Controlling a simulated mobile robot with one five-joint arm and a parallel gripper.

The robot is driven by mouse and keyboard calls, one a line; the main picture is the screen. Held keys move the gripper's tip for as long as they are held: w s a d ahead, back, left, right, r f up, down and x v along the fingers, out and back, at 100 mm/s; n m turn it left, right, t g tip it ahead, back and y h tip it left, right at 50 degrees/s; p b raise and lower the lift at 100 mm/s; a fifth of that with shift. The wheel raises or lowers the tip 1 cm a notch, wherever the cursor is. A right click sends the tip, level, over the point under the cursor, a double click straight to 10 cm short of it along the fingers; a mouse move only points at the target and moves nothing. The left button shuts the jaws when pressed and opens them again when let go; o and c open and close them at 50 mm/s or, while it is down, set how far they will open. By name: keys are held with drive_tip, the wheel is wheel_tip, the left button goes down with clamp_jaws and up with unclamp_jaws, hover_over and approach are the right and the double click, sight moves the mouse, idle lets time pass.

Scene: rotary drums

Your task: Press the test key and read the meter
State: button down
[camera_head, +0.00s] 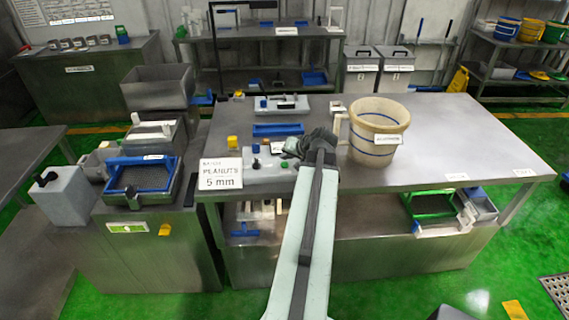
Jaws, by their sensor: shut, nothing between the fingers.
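A light grey panel (262,172) lies near the table's front left edge, with a small black knob (256,163) on it. I cannot tell which part is the test key. No meter reading is legible; a partly covered dark green-grey item (292,146) sits beside my gripper. My arm reaches up from the bottom of the view, and my gripper (318,140) is over the table at the panel's right end. The gripper is shut and holds nothing visible. It hides part of the panel's right side, and I cannot tell whether it touches anything.
A cream bucket (373,125) stands close right of my gripper. A white sign reading PEANUTS 5 mm (220,173) stands left of the panel. Behind are a blue tray (278,130) and another pale device (281,106). The table's right half (470,150) is mostly clear.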

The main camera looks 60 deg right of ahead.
sight(286, 165)
idle(0.4)
drive_tip(key=shift+f+b, duration=0.4)
drive_tip(key=shift+f+b, duration=0.5)
idle(0.5)
idle(0.4)
drive_tip(key=shift+r+p, duration=0.9)
wheel_tip(286, 165, up, 5)
drive_tip(key=p, duration=0.5)
drive_tip(key=shift+r, duration=0.1)
